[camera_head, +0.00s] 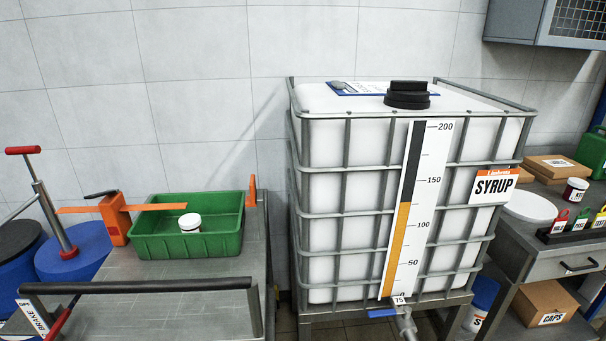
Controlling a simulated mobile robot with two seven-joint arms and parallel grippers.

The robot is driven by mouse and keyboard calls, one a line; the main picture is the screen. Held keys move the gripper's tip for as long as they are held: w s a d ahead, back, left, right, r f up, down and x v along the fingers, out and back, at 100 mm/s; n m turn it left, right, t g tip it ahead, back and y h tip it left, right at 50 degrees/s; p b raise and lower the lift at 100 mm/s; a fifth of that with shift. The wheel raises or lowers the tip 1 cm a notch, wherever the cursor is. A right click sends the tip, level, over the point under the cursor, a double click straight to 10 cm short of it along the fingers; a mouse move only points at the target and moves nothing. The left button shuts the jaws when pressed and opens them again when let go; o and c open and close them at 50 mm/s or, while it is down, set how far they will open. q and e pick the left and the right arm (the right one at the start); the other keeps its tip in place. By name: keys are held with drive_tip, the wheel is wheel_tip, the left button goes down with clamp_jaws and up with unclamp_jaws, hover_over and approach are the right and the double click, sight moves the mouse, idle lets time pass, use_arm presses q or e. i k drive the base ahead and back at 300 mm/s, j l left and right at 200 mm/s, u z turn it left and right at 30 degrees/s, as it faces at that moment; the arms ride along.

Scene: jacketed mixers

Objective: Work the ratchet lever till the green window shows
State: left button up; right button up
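An orange ratchet-like body (115,219) stands at the left of the grey cart top, beside the green bin. A short dark lever (101,194) sticks out from its top toward the left. A flat orange strap or bar (155,208) runs from it to the right across the bin's rim, and a short length shows on its left. I see no green window on the body; which faces are hidden, I cannot tell. Neither of my grippers is in view.
The green bin (187,246) holds a white-lidded jar (190,222). The cart has a dark push handle (140,286) and a BRAKE label (33,317). A caged syrup tank (340,215) stands right of it. A red-handled pump (50,205) and blue drums stand left.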

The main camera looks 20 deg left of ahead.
sight(101, 194)
drive_tip(key=u, duration=0.8)
